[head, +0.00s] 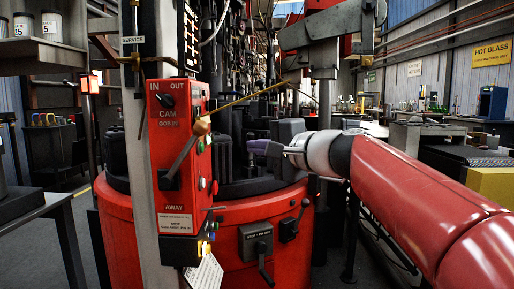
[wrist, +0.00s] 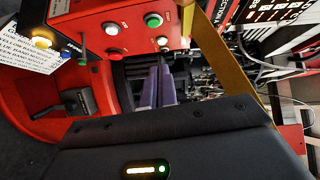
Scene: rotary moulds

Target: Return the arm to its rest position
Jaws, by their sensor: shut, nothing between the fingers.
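My gripper (head: 257,147) is at the end of my red and white arm, which reaches in from the right side of the head view. Its purple fingers are closed together with nothing between them. They point left, towards the machine's upright red control box (head: 178,207). In the wrist view the closed fingers of my gripper (wrist: 161,88) show beyond its dark housing. The control box (wrist: 115,12) is at the top of that view, with its buttons and lamps. I cannot tell the exact gap between fingers and machine.
The round red machine base (head: 240,235) with dark moulds (head: 288,131) stands in front of me. A long lever (head: 183,153) sticks out at the control box. A thin yellow bar (head: 245,100) slants above the gripper. A shelf with cans (head: 52,25) is at upper left.

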